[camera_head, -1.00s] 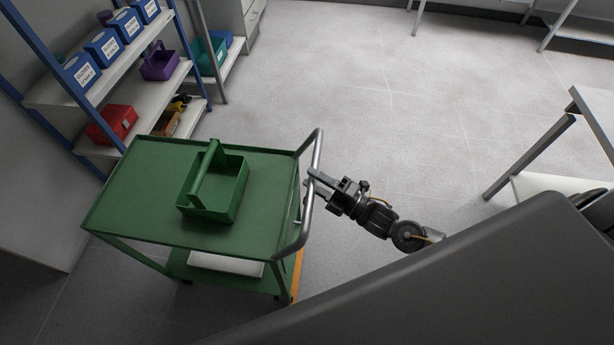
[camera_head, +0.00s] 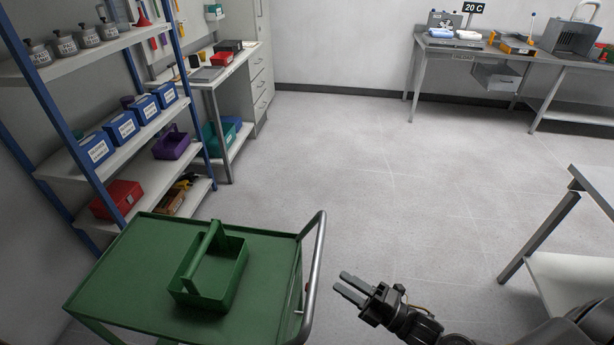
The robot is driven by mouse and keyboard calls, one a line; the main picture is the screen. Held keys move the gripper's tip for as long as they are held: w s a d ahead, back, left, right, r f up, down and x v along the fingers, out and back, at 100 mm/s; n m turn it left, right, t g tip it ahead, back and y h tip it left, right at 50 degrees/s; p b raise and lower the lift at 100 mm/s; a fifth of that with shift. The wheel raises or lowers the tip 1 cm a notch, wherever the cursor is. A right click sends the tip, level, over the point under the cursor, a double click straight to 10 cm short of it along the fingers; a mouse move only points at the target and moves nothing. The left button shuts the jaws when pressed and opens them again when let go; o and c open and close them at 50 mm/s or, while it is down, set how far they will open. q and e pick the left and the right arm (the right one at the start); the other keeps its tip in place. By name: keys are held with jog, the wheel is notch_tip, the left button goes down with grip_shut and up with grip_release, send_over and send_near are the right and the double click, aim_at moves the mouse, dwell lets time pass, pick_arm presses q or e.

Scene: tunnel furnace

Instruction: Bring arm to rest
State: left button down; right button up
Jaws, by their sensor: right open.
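My right gripper (camera_head: 348,289) shows at the lower middle, its two fingers pointing left and slightly up. It is open and empty, to the right of the cart's handle (camera_head: 314,275) with a gap between. The right arm comes in from the bottom right. My left gripper is out of view. The green cart (camera_head: 142,269) stands at the lower left, its lower part cut off by the frame. A green tote with a centre handle (camera_head: 234,273) sits on the cart's top.
A blue-framed shelf (camera_head: 115,152) with blue bins, a purple tote (camera_head: 172,143) and a red box (camera_head: 117,199) stands at the left. A workbench (camera_head: 480,47) stands at the back right. A table (camera_head: 590,190) is at the right. The floor between is clear.

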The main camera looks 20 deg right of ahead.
jog(key=d+f+m+g+h, duration=0.2)
jog(key=d+f+m+h, duration=0.25)
jog(key=f, duration=0.55)
jog(key=d+f+m+g+h, duration=0.1)
jog(key=d+f+m+h, duration=0.3)
jog(key=f, duration=0.6)
jog(key=s+d+f+m+g+h, duration=0.2)
jog(key=s+d+f+m, duration=0.25)
jog(key=f, duration=0.35)
jog(key=s+d+f+m+g+h, duration=0.25)
jog(key=s+f, duration=0.25)
jog(key=f, duration=0.3)
jog(key=s+a+f+m+g, duration=0.1)
jog(key=s+f+m+g, duration=0.2)
jog(key=s+f, duration=0.35)
jog(key=s+a+f+m+g, duration=0.1)
jog(key=s+f+m+g, duration=0.2)
jog(key=s, duration=0.6)
jog(key=s+a+f+g, duration=0.1)
jog(key=s+a+f, duration=0.2)
jog(key=s+a, duration=0.4)
jog(key=shift+a+f+m+y, duration=0.25)
jog(key=shift+a+m+y, duration=0.1)
jog(key=shift+a, duration=0.6)
